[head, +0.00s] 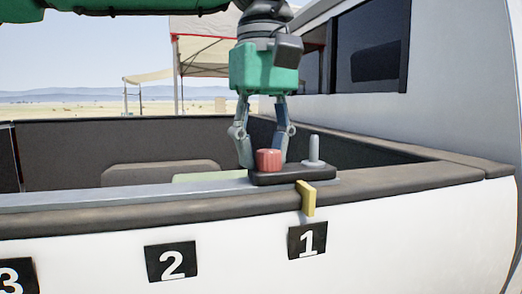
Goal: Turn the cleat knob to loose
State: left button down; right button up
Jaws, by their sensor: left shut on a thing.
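The cleat stands on the near rail of the truck bed, with a dark base (310,174). A red ribbed knob (268,160) sits on its left part and a grey upright post (314,150) on its right part. My left gripper (262,160) points down from above, with a finger on either side of the red knob, shut on it. The fingertips are partly hidden behind the knob and base. My right gripper is not in view.
A yellow tab (306,198) hangs over the rail above the number 1 plate (307,241). Number 2 (171,262) and number 3 (18,275) plates are farther left. The truck cab (450,70) rises at the right. The rail left of the cleat is clear.

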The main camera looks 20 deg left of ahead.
pick_arm(q)
jog(key=shift+s+d, duration=0.3)
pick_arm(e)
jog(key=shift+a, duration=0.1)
pick_arm(q)
jog(key=shift+n, duration=0.5)
jog(key=n, duration=0.5)
jog(key=shift+s+a, duration=0.1)
jog(key=shift+s, duration=0.1)
jog(key=n, duration=0.3)
jog(key=shift+s+n, duration=0.15)
jog(key=shift+n, duration=0.25)
jog(key=n, duration=0.3)
jog(key=shift+s+r, duration=0.1)
jog(key=shift+r, duration=0.1)
jog(key=shift+n, duration=1.1)
jog(key=shift+w+d+n, duration=0.25)
jog(key=shift+d+n, duration=0.35)
jog(key=shift+n, duration=0.6)
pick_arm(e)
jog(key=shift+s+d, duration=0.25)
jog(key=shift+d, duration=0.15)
pick_arm(q)
jog(key=shift+a+f+n, duration=0.1)
jog(key=shift+a+n, duration=0.1)
jog(key=shift+n, duration=0.1)
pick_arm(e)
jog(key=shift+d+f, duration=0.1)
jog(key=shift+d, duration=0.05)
